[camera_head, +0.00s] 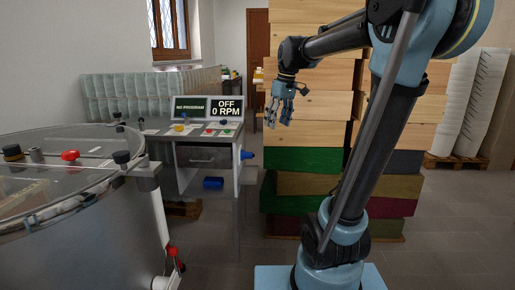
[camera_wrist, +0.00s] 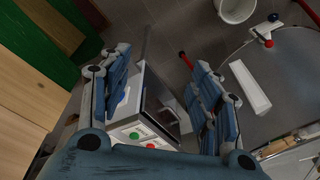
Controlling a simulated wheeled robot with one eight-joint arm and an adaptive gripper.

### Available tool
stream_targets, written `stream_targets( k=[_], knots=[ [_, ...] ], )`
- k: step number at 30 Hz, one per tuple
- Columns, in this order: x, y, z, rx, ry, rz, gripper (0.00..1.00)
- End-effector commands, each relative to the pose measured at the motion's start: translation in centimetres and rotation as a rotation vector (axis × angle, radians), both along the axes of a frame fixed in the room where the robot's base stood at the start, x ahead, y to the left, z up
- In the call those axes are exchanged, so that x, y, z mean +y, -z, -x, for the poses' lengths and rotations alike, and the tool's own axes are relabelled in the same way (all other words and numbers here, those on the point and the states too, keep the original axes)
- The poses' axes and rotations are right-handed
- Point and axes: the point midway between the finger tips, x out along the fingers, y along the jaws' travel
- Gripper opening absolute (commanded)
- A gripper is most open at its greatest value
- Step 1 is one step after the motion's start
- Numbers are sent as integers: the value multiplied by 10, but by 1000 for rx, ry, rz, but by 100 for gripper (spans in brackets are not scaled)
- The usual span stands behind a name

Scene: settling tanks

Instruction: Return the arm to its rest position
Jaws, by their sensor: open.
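My arm rises from its light blue base at the lower right of the head view, bends at the top right and reaches left. My gripper (camera_head: 279,120) hangs at its end, fingers down, in front of the stacked wooden boxes. In the wrist view my gripper (camera_wrist: 162,90) has its two blue fingers spread wide with nothing between them. The floor and the control desk (camera_wrist: 148,125) show beyond the fingers.
A control desk (camera_head: 208,157) with two displays, reading NO PROGRAM and OFF 0 RPM, stands left of my gripper. A round steel tank (camera_head: 95,235) fills the lower left. Stacked wooden boxes (camera_head: 310,105) stand behind my arm. A white bucket (camera_wrist: 236,10) is on the floor.

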Motion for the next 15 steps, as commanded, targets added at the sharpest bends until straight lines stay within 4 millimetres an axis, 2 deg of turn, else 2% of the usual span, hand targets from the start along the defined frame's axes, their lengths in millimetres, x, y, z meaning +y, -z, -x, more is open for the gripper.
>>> stream_targets(
  k=[1,3,8,15],
  knots=[
    [-9,9,15,-1,34,3,57],
    [-19,22,34,-2,82,6,57],
    [-42,53,75,-6,192,15,57],
    [-71,108,136,-12,357,27,57]
  ],
)
